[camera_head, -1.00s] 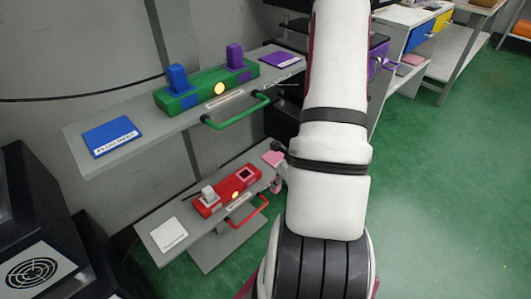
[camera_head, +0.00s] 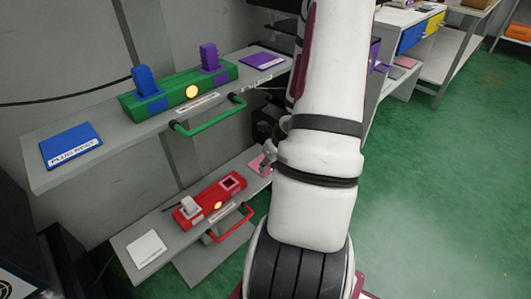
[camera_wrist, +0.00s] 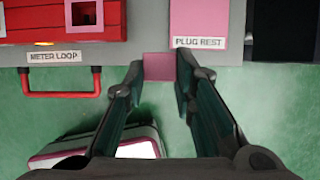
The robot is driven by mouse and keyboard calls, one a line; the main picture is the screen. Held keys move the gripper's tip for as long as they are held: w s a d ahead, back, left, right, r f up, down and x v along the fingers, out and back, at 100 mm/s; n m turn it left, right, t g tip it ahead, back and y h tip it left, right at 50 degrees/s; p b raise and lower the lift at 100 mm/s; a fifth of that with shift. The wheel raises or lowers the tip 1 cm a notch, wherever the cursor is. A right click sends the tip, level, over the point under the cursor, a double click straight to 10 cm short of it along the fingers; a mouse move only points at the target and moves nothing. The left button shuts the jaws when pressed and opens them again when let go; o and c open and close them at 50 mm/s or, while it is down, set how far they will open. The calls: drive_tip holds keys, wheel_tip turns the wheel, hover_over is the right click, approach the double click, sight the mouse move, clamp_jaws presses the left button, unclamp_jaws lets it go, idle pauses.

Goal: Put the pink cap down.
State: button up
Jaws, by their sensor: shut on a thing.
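The pink cap (camera_wrist: 158,66) shows as a small pink square between my fingertips in the wrist view. My gripper (camera_wrist: 160,78) is shut on it, at the front edge of the lower shelf. The pink pad labelled PLUG REST (camera_wrist: 200,18) lies on that shelf, just ahead and to the right of the cap in this view. In the head view my gripper (camera_head: 268,156) is partly hidden by my arm, close to the pink pad (camera_head: 257,167). The cap cannot be made out there. I cannot tell the height of the cap above the shelf.
The red fixture (camera_head: 209,200) has a pink-rimmed square opening (camera_wrist: 84,16), a pale plug (camera_head: 190,207) and a red handle (camera_head: 232,224). The shelf above bears a green fixture (camera_head: 178,90) with blue and purple plugs and a green handle. Green floor is open at right.

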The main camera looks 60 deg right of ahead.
drive_tip(key=w+d+p, duration=0.1)
drive_tip(key=d, duration=0.1)
drive_tip(key=w+d+p, duration=0.1)
drive_tip(key=w+d, duration=0.1)
drive_tip(key=w+d+p, duration=0.1)
drive_tip(key=w+d, duration=0.1)
drive_tip(key=d, duration=0.1)
drive_tip(key=shift+f, duration=0.4)
drive_tip(key=shift+w+d+f, duration=0.15)
drive_tip(key=shift+w+f, duration=0.05)
wheel_tip(320, 180, down, 3)
drive_tip(key=b, duration=0.3)
drive_tip(key=shift+f, duration=0.15)
drive_tip(key=o, duration=1)
drive_tip(key=shift+o, duration=0.2)
